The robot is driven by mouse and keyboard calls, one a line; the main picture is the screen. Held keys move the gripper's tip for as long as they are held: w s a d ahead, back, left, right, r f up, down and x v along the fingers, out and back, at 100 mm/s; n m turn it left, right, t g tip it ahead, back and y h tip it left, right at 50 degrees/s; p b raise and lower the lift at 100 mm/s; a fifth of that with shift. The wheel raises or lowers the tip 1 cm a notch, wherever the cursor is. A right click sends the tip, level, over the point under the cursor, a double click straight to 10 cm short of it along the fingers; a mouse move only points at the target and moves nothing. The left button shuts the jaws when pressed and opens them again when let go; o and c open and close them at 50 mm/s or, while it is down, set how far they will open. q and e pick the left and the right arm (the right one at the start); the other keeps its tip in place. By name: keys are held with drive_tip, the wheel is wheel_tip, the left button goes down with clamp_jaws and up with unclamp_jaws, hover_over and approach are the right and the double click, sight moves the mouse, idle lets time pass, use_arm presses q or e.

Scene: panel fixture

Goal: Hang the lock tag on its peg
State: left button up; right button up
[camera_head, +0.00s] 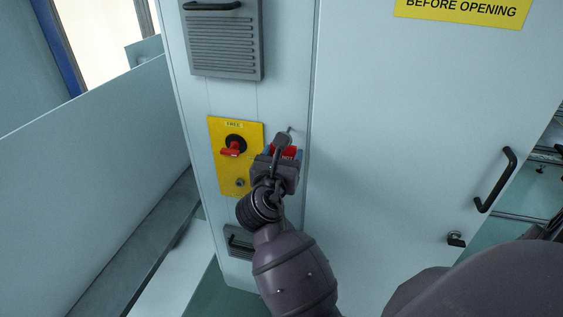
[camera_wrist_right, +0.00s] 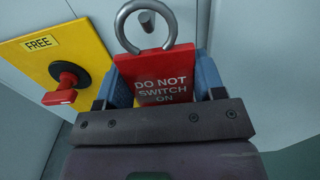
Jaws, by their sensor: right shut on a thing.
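The lock tag (camera_wrist_right: 160,80) is a red plate reading "DO NOT SWITCH ON" with a grey ring at its top. In the head view, the tag (camera_head: 289,153) shows only partly behind my right gripper (camera_head: 283,158). The right gripper is shut on the tag, its blue fingers at the plate's sides in the right wrist view (camera_wrist_right: 165,85). The grey peg (camera_wrist_right: 147,20) shows inside the ring's outline in the wrist view. I cannot tell whether it passes through the ring. In the head view the peg (camera_head: 290,130) is just above the tag. My left gripper is not in view.
A yellow panel (camera_head: 224,178) marked "FREE" with a red rotary switch (camera_head: 231,150) is just left of the gripper. A vented box (camera_head: 222,50) is above. A cabinet door with a black handle (camera_head: 495,180) is at right.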

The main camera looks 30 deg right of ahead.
drive_tip(key=shift+w+d+f+b, duration=0.2)
drive_tip(key=shift+d+f+b, duration=0.05)
drive_tip(key=shift+b, duration=0.2)
drive_tip(key=shift+w+d+p, duration=0.15)
drive_tip(key=shift+p, duration=0.2)
use_arm(q)
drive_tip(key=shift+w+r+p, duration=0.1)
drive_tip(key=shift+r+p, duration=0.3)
drive_tip(key=shift+p, duration=0.2)
use_arm(e)
drive_tip(key=shift+w+d+f, duration=0.25)
drive_tip(key=shift+d+f, duration=0.05)
drive_tip(key=shift+d, duration=0.05)
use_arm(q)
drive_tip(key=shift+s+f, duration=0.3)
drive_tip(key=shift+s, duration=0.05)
use_arm(e)
drive_tip(key=o, duration=1)
drive_tip(key=shift+c, duration=0.2)
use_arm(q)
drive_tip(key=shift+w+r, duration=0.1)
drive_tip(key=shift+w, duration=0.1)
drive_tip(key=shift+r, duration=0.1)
